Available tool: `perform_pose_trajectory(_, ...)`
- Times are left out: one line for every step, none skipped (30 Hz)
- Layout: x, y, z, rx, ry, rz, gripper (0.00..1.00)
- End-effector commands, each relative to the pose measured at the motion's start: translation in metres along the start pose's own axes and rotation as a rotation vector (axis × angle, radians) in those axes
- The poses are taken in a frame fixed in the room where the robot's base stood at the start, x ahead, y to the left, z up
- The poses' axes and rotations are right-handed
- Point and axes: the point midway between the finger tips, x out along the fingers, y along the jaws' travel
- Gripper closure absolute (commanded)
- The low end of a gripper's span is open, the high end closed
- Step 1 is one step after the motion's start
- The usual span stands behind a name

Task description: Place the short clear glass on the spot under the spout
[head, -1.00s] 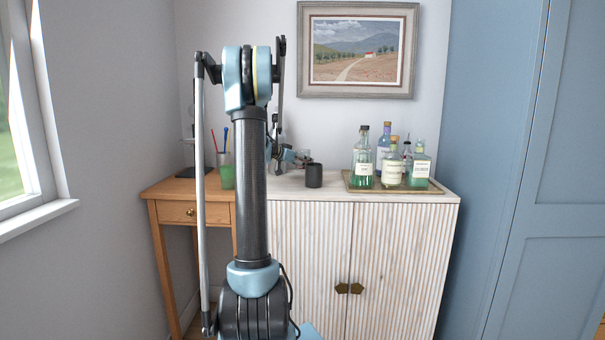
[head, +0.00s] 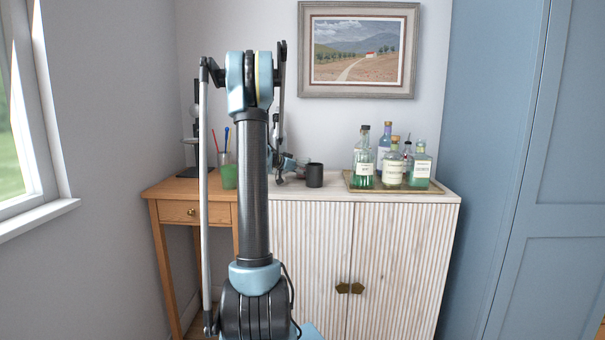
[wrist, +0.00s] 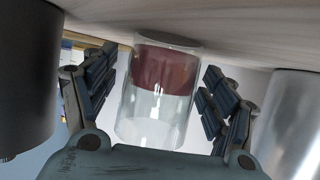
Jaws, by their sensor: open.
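The short clear glass (wrist: 158,105) is in the middle of the wrist view, against the pale surface that fills the top of that view. A dark red band shows in or through it; I cannot tell which. My gripper (wrist: 160,98) is open, one finger on each side of the glass, with visible gaps. In the head view my gripper (head: 287,168) is low over the cabinet top, partly hidden by my arm, and I cannot make out the glass there. A dark stand (head: 185,181) on the wooden side table is partly hidden by my arm; its spout is not clear.
A dark cup (head: 315,176) stands just right of my gripper on the cabinet (head: 400,197). A tray (head: 441,187) of several bottles is farther right. A green-filled tumbler (head: 228,177) holds sticks on the side table. A dark cylinder (wrist: 25,75) and a grey cylinder (wrist: 291,125) flank my fingers.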

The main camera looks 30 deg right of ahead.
Motion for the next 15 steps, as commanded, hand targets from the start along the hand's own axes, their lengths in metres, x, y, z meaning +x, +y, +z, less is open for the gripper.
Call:
perform_pose_trajectory(0.0, 0.0, 0.0, 0.0, 0.0, 0.0, 0.22)
perform_pose_trajectory(0.0, 0.0, 0.0, 0.0, 0.0, 0.0, 0.22)
perform_pose_trajectory(-0.001, 0.0, -0.001, 0.0, 0.0, 0.0, 0.22)
perform_pose_trajectory(-0.002, 0.0, -0.001, 0.0, 0.0, 0.0, 0.22)
perform_pose_trajectory(-0.003, 0.0, -0.001, 0.0, 0.0, -0.001, 0.22)
perform_pose_trajectory(-0.006, 0.0, -0.001, 0.0, 0.0, -0.001, 0.22)
perform_pose_trajectory(-0.009, 0.0, -0.001, 0.0, 0.0, -0.001, 0.22)
perform_pose_trajectory(-0.012, 0.0, -0.001, 0.0, 0.0, -0.001, 0.22)
perform_pose_trajectory(-0.018, -0.001, -0.001, 0.0, 0.0, -0.003, 0.22)
perform_pose_trajectory(-0.023, -0.001, 0.0, 0.0, 0.0, -0.003, 0.22)
perform_pose_trajectory(-0.028, -0.001, 0.0, -0.001, 0.0, -0.003, 0.22)
perform_pose_trajectory(-0.035, 0.0, 0.0, -0.001, -0.001, -0.002, 0.22)
perform_pose_trajectory(-0.041, -0.001, 0.0, -0.001, -0.001, -0.003, 0.22)
perform_pose_trajectory(-0.048, -0.001, 0.0, -0.002, -0.001, -0.004, 0.22)
perform_pose_trajectory(-0.056, -0.001, 0.0, -0.001, 0.0, -0.004, 0.22)
